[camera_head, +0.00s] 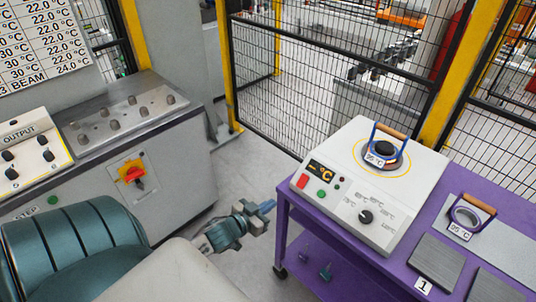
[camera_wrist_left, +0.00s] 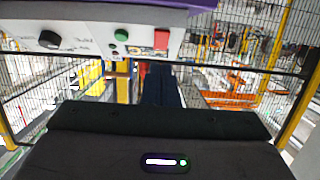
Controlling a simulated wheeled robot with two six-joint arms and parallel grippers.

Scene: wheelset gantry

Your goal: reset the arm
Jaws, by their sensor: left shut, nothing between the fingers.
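My left gripper (camera_head: 262,209) shows in the head view at the lower middle, left of the purple table. Its fingers are shut with nothing between them, and it is apart from the table. In the left wrist view the dark gripper body (camera_wrist_left: 160,140) fills the lower part, with the closed fingers (camera_wrist_left: 162,88) pointing away. The heater's front panel (camera_wrist_left: 110,38) shows at the top of that view. My right gripper is in neither view.
The purple table (camera_head: 455,190) carries a white heater (camera_head: 330,200) with a ring labelled 95 °C (camera_head: 384,150) on its plate. Another handled ring (camera_head: 466,215) and grey plates (camera_head: 436,262) lie right. A grey control cabinet (camera_head: 185,160) stands left. Mesh fence (camera_head: 290,90) closes the back.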

